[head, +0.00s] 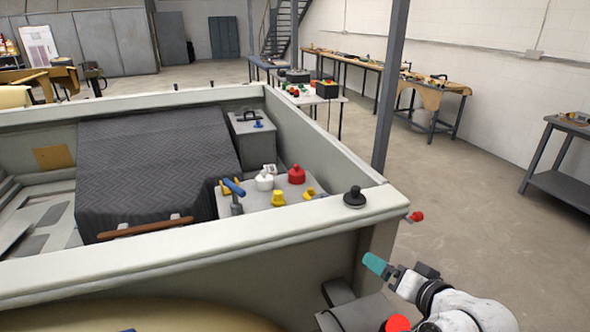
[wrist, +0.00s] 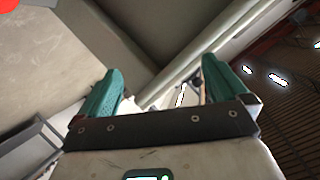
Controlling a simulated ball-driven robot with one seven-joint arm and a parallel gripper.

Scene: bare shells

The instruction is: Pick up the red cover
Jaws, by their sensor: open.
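A red cover (head: 297,174), rounded with a small knob on top, stands upright on a light grey panel (head: 255,199) inside the open shell, beside a white cover (head: 264,180). My gripper (head: 375,264) has teal fingers and is outside the shell, at the lower right of the head view, well apart from the red cover. In the wrist view my gripper (wrist: 160,86) has its two fingers spread with nothing between them. The red cover is not clearly seen in the wrist view; a red patch at its top left corner cannot be identified.
The shell's pale rim (head: 230,237) stands between my gripper and the panel. Yellow pieces (head: 278,198), a blue-handled tool (head: 234,187) and a grey box (head: 252,137) are near the cover. A black knob (head: 354,197) sits on the rim corner. Open floor lies to the right.

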